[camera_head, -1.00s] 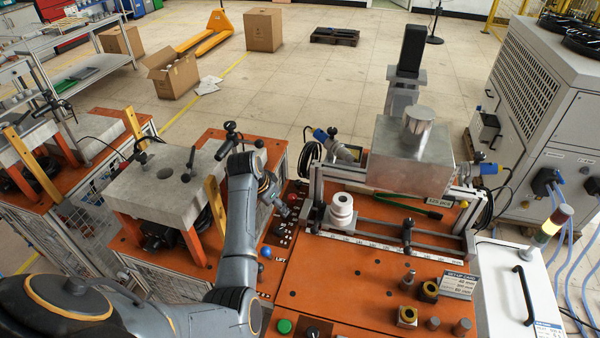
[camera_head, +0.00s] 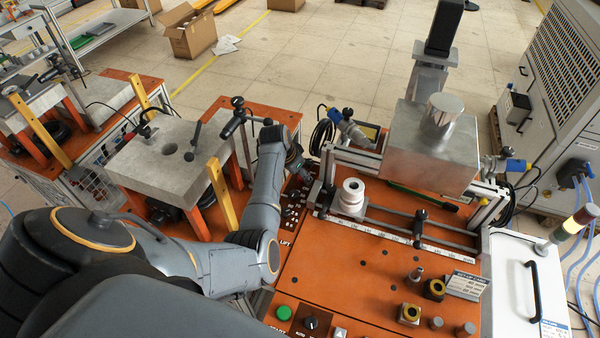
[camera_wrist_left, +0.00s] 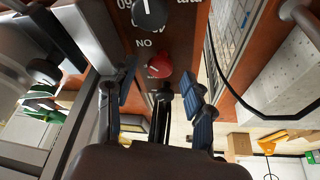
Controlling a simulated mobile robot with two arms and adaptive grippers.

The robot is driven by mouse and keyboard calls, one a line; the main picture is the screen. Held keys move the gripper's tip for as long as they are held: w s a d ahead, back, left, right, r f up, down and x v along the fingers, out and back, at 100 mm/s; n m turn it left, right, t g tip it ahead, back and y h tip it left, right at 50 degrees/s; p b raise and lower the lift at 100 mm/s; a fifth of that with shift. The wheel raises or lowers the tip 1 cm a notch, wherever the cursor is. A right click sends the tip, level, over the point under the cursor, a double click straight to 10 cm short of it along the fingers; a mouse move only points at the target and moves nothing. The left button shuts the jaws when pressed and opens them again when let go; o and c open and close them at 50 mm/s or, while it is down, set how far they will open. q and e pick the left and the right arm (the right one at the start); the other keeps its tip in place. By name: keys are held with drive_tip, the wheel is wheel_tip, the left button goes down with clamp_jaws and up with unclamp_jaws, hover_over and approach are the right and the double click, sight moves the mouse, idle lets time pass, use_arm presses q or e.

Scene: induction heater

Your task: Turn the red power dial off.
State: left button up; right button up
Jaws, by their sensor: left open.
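The red power dial (camera_wrist_left: 158,62) shows in the left wrist view on an orange panel with white lettering, below a black dial (camera_wrist_left: 150,12). My left gripper (camera_wrist_left: 153,92) is open, its two blue-padded fingers spread to either side below the red dial. It looks empty, and I see a gap between the fingers and the dial. In the head view my left gripper (camera_head: 300,168) is over the black control strip (camera_head: 292,215) at the left edge of the orange bench. The red dial cannot be made out there. My right gripper is not in view.
The metal fixture frame (camera_head: 385,165) with a white ringed cylinder (camera_head: 352,194) stands just right of my left gripper. A grey block stand (camera_head: 175,155) is to the left. A green button (camera_head: 284,312) and a black dial (camera_head: 311,322) lie at the bench front.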

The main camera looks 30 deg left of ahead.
use_arm(q)
drive_tip(key=shift+w+f, duration=0.25)
drive_tip(key=shift+f, duration=0.35)
clamp_jaws()
drive_tip(key=shift+d, duration=0.1)
drive_tip(key=n, duration=0.2)
drive_tip(key=n+y, duration=0.2)
drive_tip(key=n, duration=0.1)
drive_tip(key=shift+d+n, duration=0.25)
drive_tip(key=shift+n, duration=0.05)
drive_tip(key=n+y, duration=0.1)
drive_tip(key=n, duration=0.2)
drive_tip(key=n+g+y, duration=0.1)
drive_tip(key=n, duration=0.2)
drive_tip(key=shift+w+d+g+b, duration=0.2)
drive_tip(key=shift+g+b, duration=0.1)
drive_tip(key=shift+b, duration=0.1)
